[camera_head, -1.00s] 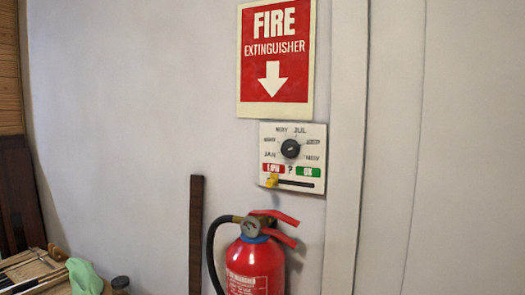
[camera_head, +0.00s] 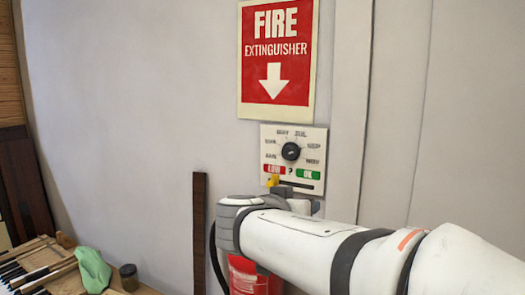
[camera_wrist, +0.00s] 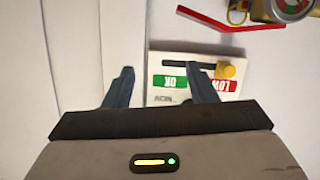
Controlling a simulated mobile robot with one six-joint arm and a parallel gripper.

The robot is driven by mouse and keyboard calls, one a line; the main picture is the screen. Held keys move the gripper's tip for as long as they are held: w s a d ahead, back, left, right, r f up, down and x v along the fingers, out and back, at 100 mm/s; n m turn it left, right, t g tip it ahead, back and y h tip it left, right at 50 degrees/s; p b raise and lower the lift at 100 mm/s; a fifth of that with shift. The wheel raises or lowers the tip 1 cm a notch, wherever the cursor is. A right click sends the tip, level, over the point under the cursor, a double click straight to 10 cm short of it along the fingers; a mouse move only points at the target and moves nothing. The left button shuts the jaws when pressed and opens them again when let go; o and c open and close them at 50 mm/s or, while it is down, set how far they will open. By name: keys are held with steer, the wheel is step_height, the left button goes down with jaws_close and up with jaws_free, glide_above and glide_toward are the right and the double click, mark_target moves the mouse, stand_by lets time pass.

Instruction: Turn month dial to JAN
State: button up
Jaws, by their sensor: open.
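The month panel (camera_head: 315,146) is a white plate on the wall below the fire sign. Its round black dial (camera_head: 291,151) sits mid-plate, ringed by month labels; JAN (camera_head: 270,156) is at the lower left. Which label the dial points to is too small to tell. A yellow slider knob (camera_head: 272,180) sits at the panel's lower left, under the red LOW label. My gripper (camera_wrist: 160,76) is open and empty. In the wrist view, the panel (camera_wrist: 187,101) appears upside down beyond the fingers, and the dial is not visible there.
The red fire extinguisher (camera_head: 252,277) stands below the panel, mostly behind my arm. The fire sign (camera_head: 277,100) hangs above. A dark wooden strip (camera_head: 199,230) is on the wall to the left. Piano keys (camera_head: 15,275), a green cloth (camera_head: 92,268) and a jar (camera_head: 129,277) are at lower left.

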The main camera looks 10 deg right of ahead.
mark_target(287, 153)
steer(key=w+a+r+m+t+p, duration=0.1)
steer(key=w+a+r+t, duration=0.3)
steer(key=r, duration=0.5)
steer(key=p+x, duration=0.3)
steer(key=x, duration=0.2)
steer(key=shift+f, duration=0.15)
steer(key=shift+w+d+f, duration=0.15)
steer(key=shift+w+d, duration=0.2)
steer(key=shift+w, duration=0.2)
steer(key=shift+c, duration=0.4)
